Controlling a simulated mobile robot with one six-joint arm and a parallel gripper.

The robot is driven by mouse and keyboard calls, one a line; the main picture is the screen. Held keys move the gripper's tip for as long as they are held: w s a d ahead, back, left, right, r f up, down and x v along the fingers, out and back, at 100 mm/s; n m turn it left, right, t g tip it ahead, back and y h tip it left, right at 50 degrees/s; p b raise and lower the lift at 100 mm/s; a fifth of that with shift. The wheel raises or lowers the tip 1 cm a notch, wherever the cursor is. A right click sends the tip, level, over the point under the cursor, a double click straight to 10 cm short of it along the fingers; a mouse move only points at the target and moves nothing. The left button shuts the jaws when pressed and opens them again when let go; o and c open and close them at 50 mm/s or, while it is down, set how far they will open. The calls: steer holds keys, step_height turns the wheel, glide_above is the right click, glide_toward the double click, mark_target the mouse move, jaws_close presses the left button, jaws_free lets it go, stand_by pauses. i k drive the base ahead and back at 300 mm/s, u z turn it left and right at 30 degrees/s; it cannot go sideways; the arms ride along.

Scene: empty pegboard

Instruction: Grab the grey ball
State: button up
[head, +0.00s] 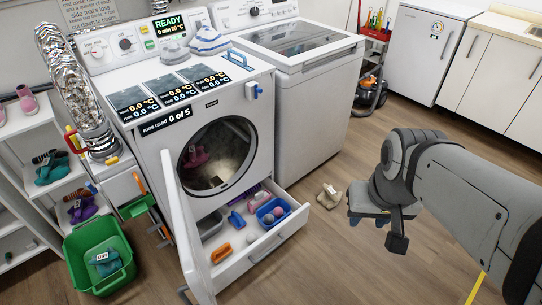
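A small pale, greyish round thing (252,238) lies in the open drawer under the front-loading machine, in front of a blue bin. It may be the grey ball, but it is too small to be sure. The blue bin (283,222) holds pinkish balls (278,212). My gripper (372,219) hangs over the floor to the right of the drawer, well apart from it. It points downward and nothing shows in it. Its finger gap is not clear from this angle.
The drawer (262,256) also holds an orange piece (221,253) and blue pieces. The machine's open door (180,225) stands at the drawer's left. A green basket (98,262) is further left. A beige cloth-like item (328,196) lies on otherwise clear floor between drawer and gripper.

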mark_target(269, 218)
steer(key=u, duration=0.5)
steer(key=i, duration=1)
steer(key=u, duration=0.05)
steer(key=k, duration=1.25)
steer(key=z, duration=0.5)
steer(key=i, duration=1.5)
steer(key=u, duration=0.35)
